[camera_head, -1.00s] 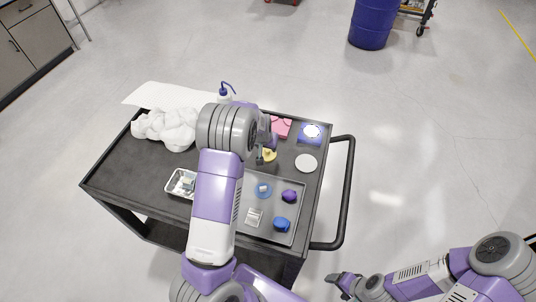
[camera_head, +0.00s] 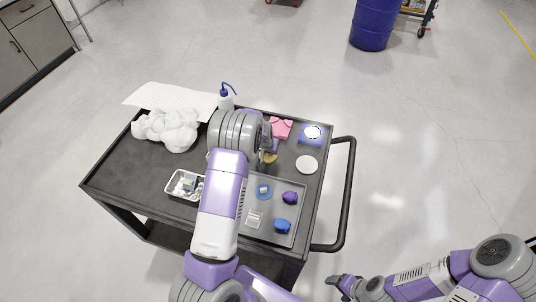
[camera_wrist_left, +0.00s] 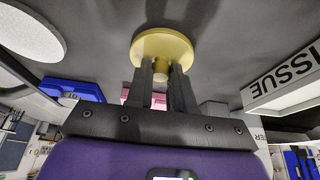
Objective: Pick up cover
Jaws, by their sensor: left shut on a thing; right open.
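The yellow round cover (camera_wrist_left: 165,50) with a small knob is in the left wrist view. The fingers of my left gripper (camera_wrist_left: 167,75) are shut on its knob. In the head view the yellow cover (camera_head: 270,158) shows only in part beside my left arm, over the back right of the cart. I cannot tell whether it touches the cart top. My right gripper (camera_head: 335,279) is open and empty, low at the right, off the cart.
A grey tray (camera_head: 268,237) holds blue and purple pieces. A small metal tray (camera_head: 172,190), white cloth (camera_head: 170,130), wash bottle (camera_head: 226,100), pink piece (camera_head: 281,127), blue-purple piece (camera_head: 311,135) and white disc (camera_head: 307,164) lie around on the black cart (camera_head: 125,172).

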